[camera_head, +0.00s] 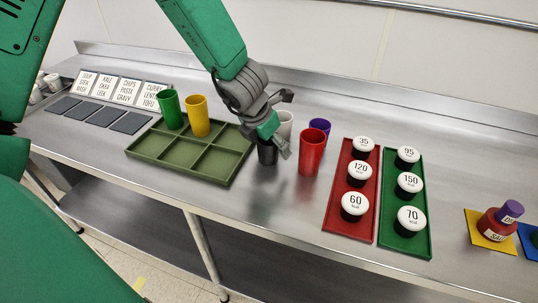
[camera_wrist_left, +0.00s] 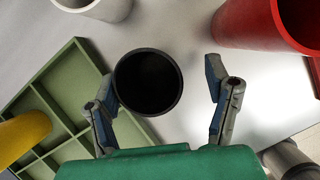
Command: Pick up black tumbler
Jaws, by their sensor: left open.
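The black tumbler (camera_head: 267,153) stands upright on the steel counter, just right of the green divided tray (camera_head: 185,152). My left gripper (camera_head: 279,126) is above it and hides its upper part in the head view. In the left wrist view the black tumbler (camera_wrist_left: 148,82) shows its round open mouth between the fingers of my left gripper (camera_wrist_left: 165,98). The fingers are spread. The tumbler lies close to the left finger, with a wide gap to the right finger. I cannot tell whether the left finger touches it. My right gripper is not in view.
A red tumbler (camera_head: 312,151) stands close on the right, with white (camera_head: 285,122) and purple (camera_head: 320,125) tumblers behind. Green (camera_head: 169,109) and yellow (camera_head: 197,116) tumblers stand in the tray. Red (camera_head: 350,225) and green (camera_head: 404,246) trays of white-lidded jars lie further right.

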